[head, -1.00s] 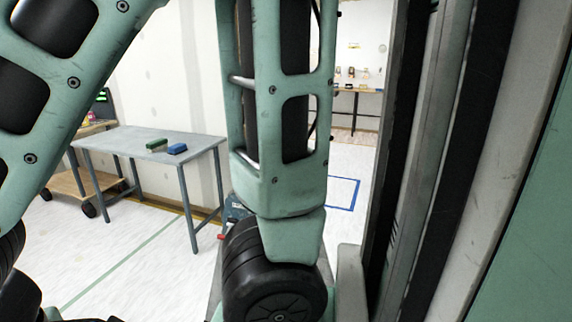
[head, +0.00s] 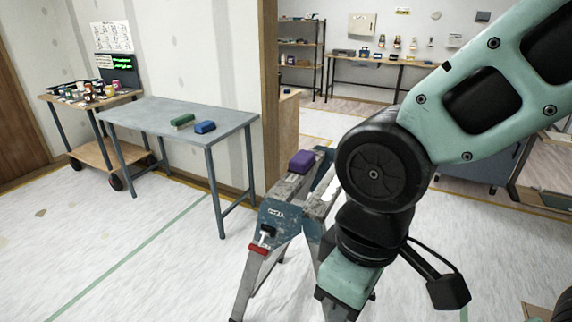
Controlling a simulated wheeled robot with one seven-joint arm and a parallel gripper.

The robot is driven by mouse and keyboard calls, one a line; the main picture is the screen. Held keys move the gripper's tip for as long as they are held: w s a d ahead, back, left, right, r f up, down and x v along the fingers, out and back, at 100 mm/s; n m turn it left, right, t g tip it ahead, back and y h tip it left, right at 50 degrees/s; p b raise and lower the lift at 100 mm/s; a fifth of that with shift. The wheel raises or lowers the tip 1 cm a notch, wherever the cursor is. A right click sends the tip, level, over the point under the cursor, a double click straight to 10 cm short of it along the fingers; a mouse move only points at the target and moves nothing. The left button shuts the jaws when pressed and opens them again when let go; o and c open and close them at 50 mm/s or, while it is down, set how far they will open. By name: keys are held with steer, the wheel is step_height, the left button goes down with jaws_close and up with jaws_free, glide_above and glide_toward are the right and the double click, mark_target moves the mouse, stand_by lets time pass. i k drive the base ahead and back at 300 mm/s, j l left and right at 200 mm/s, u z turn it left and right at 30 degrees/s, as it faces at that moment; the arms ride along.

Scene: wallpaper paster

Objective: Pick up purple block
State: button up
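The purple block (head: 301,161) sits on top of a blue and grey folding stand (head: 282,217) near the middle of the head view. My arm, with green links and black joints, reaches down from the upper right. Its lower part is in front of the right side of the stand. The block itself is in plain view, to the left of my arm's round black joint. My gripper's fingers do not show in the head view.
A grey table (head: 217,130) at the left holds a green block (head: 182,120) and a blue block (head: 205,127). A wheeled cart (head: 117,157) with jars stands behind it. A long bench (head: 369,62) and shelves (head: 300,45) stand at the back. The floor at the front left is clear.

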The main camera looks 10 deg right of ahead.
mark_target(302, 162)
steer(key=z, duration=0.15)
steer(key=i+j+u, duration=0.65)
steer(key=j+u, duration=0.15)
steer(key=i+j+u, duration=0.55)
steer(key=i+u, duration=0.3)
steer(key=i+j+z, duration=0.15)
steer(key=i+z, duration=0.25)
steer(key=i, duration=0.2)
steer(key=i+z, duration=0.2)
steer(key=z, duration=0.3)
steer(key=i+j+z, duration=0.1)
steer(key=z, duration=0.4)
steer(key=i+j+z, duration=0.2)
steer(key=z, duration=0.25)
steer(key=i+z, duration=0.1)
steer(key=z, duration=0.35)
steer(key=i+j+z, duration=0.1)
steer(key=z, duration=0.3)
steer(key=j+z, duration=0.15)
steer(key=z, duration=0.3)
steer(key=i+j+z, duration=0.15)
steer(key=z, duration=0.3)
steer(key=j+z, duration=0.15)
steer(key=z, duration=0.3)
steer(key=j+z, duration=0.3)
steer(key=i+j+z, duration=0.1)
steer(key=z, duration=0.15)
steer(key=j, duration=0.1)
